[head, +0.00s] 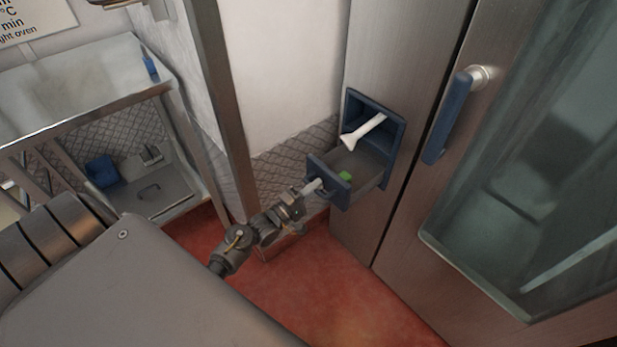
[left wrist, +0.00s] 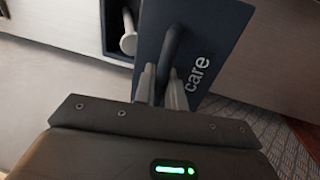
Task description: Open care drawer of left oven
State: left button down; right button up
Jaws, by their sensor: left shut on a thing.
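The care drawer (head: 362,167) of the oven stands pulled out of its blue-framed opening in the steel front. A green piece (head: 345,176) lies inside it, and a white rod-like part (head: 363,130) reaches out of the opening above it. My left gripper (head: 313,188) is at the drawer's dark blue front. In the left wrist view its fingers (left wrist: 164,88) are shut on the dark handle (left wrist: 173,52) of the front panel (left wrist: 215,38), which reads "care". My right gripper is not in view.
The oven's glass door with its blue handle (head: 448,115) is to the right of the drawer. A metal table (head: 75,90) stands at the left, with a blue container (head: 102,171) on its lower shelf. The red floor (head: 320,285) below the drawer is clear.

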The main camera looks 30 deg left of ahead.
pick_arm(q)
jog(key=shift+s, duration=0.35)
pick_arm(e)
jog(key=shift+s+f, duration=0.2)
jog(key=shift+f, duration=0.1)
pick_arm(q)
jog(key=c, duration=1.5)
grip_release()
jog(key=shift+a, duration=0.1)
jog(key=shift+c, duration=0.2)
jog(key=v, duration=1.1)
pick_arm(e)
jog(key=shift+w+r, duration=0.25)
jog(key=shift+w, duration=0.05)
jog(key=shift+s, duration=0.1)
